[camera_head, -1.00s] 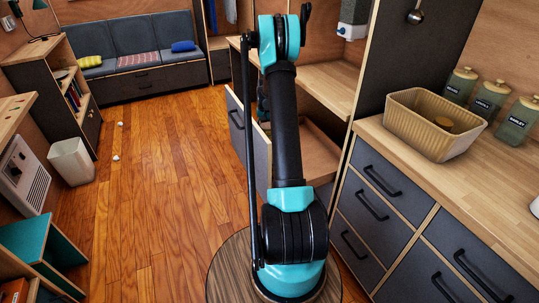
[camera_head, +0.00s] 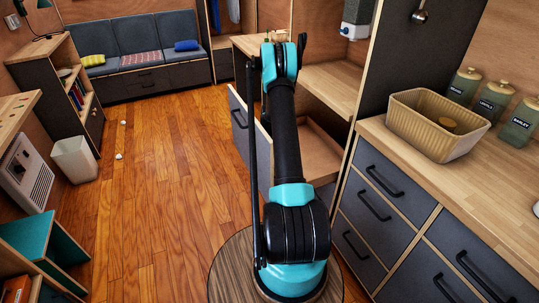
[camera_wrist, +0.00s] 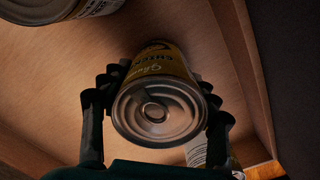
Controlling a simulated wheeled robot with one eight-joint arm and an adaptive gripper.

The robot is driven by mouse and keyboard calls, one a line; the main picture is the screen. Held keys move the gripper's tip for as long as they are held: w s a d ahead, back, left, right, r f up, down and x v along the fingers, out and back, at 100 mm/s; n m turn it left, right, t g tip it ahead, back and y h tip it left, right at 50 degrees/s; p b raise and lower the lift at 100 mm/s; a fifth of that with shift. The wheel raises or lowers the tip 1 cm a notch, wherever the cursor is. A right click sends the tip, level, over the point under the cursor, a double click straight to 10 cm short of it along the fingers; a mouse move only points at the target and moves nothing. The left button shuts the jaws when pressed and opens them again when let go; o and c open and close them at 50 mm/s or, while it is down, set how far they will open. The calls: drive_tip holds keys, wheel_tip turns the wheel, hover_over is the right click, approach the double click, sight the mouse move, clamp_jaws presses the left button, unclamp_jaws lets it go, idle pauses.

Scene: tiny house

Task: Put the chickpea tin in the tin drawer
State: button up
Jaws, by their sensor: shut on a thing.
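In the wrist view, my gripper (camera_wrist: 157,118) is shut on a tin (camera_wrist: 160,112) with a yellow label and a bare metal end towards the camera. The label's lettering is upside down and too dark to read fully, so I cannot confirm chickpeas. Fingers grip both sides of the tin. Behind it is a wooden interior (camera_wrist: 60,85) with a raised wall on the right. In the head view, an open drawer (camera_head: 318,155) with a bare wood inside is beyond my arm. My gripper and the held tin are hidden there. Contact between tin and wood cannot be told.
Another tin (camera_wrist: 55,10) is at the upper left of the wrist view. A pale-labelled item (camera_wrist: 197,150) is partly hidden at lower right. In the head view, a ribbed basin (camera_head: 405,130) and several jars (camera_head: 494,98) stand on the right counter. The floor (camera_head: 150,210) at left is mostly clear.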

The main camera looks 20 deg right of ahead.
drive_tip(key=o, duration=1.5)
drive_tip(key=shift+o, duration=0.2)
wheel_tip(320, 180, up, 12)
drive_tip(key=shift+r, duration=0.1)
